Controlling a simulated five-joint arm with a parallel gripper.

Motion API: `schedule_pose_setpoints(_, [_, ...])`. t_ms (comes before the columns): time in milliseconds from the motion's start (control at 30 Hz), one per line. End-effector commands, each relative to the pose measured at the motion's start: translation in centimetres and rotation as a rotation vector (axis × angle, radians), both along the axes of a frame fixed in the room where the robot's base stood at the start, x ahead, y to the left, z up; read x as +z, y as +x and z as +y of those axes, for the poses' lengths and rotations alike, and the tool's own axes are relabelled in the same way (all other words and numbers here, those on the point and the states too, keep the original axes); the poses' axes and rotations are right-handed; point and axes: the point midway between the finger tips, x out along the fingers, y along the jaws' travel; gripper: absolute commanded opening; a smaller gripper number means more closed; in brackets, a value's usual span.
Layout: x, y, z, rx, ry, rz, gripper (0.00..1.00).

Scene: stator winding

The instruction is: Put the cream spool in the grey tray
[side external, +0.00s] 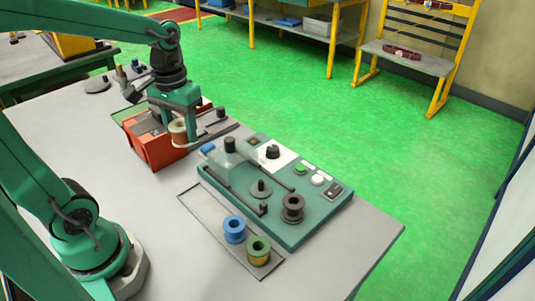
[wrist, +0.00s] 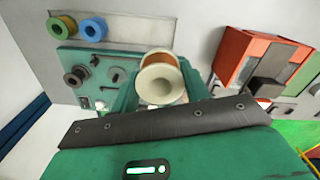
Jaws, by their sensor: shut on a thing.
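The cream spool (side external: 178,130), with copper-coloured winding, is between the fingers of my gripper (side external: 182,137), which is shut on it. It hangs in front of the red-orange box at the table's far left part. In the wrist view the cream spool (wrist: 161,82) faces the camera, with a green finger of my gripper (wrist: 163,90) on either side. The grey tray (side external: 206,208) lies flat on the table, apart from the spool and nearer the side camera. It also shows at the top of the wrist view (wrist: 135,28).
A blue spool (side external: 234,229) and a green-and-yellow spool (side external: 258,250) stand at the tray's near end. The green machine plate (side external: 300,232) beside the tray carries a dark spool (side external: 292,207), posts and buttons. The red-orange box (side external: 158,150) is close to my gripper.

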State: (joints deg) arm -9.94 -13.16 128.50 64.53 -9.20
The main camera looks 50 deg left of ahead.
Motion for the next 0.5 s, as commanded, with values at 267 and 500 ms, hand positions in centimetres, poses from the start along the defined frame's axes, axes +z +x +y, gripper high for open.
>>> schedule_pose_setpoints(267, [-5.3, -0.1, -0.2, -0.005, -0.002, 0.008, 0.23])
schedule_pose_setpoints(500, [-10.0, -0.1, -0.2, -0.006, -0.002, 0.009, 0.23])
